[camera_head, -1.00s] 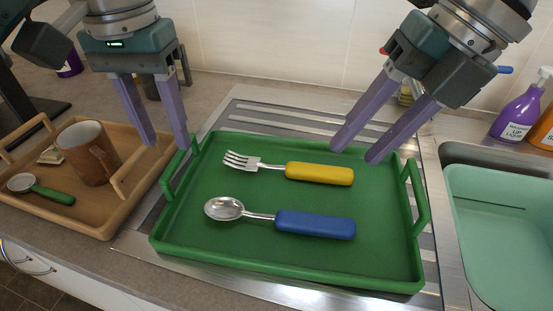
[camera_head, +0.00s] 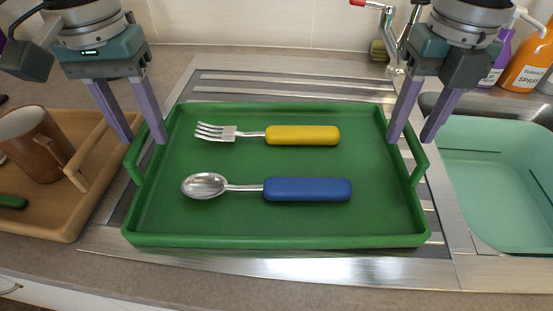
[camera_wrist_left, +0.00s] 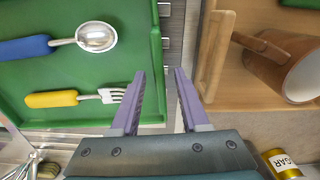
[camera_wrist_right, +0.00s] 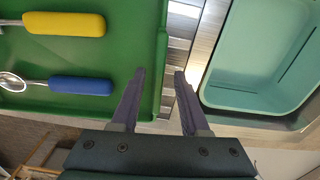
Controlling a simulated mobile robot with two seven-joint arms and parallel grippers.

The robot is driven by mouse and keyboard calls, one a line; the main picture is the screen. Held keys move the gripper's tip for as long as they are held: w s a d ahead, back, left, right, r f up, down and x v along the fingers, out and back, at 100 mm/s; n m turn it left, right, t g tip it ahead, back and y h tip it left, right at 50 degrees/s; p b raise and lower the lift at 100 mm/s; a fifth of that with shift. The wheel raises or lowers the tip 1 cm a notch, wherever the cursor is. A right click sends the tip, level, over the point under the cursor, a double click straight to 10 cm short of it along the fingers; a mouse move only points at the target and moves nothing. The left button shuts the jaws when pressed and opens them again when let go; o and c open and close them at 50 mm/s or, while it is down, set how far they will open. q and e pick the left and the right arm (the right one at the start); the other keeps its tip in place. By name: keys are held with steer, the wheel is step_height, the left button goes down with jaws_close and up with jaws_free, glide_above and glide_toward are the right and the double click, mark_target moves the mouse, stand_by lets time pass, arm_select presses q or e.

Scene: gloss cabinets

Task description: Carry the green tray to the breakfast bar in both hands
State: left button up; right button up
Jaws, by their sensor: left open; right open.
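The green tray (camera_head: 280,239) lies flat on the ribbed metal drainer. On it lie a fork with a yellow handle (camera_head: 302,135) and a spoon with a blue handle (camera_head: 307,189). My left gripper (camera_head: 146,142) is open and empty at the tray's left side, near the left handle (camera_head: 135,160). My right gripper (camera_head: 408,141) is open and empty at the tray's right side, near the right handle (camera_head: 416,160). The breakfast bar is not identifiable.
A wooden tray (camera_head: 72,222) with a brown mug (camera_head: 34,143) stands close on the left. A pale green basin (camera_head: 490,180) sits in the sink on the right. Spray and soap bottles (camera_head: 527,62) and a tap (camera_head: 388,30) stand behind. The counter front is clear.

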mark_target(152, 155)
arm_select(q)
steer(key=shift+f, duration=2.05)
arm_select(e)
steer(key=shift+f, duration=2.05)
arm_select(q)
jaws_close()
arm_select(e)
jaws_close()
arm_select(q)
steer(key=shift+a+r, duration=0.1)
steer(key=shift+a, duration=0.1)
arm_select(e)
steer(key=shift+d, duration=0.2)
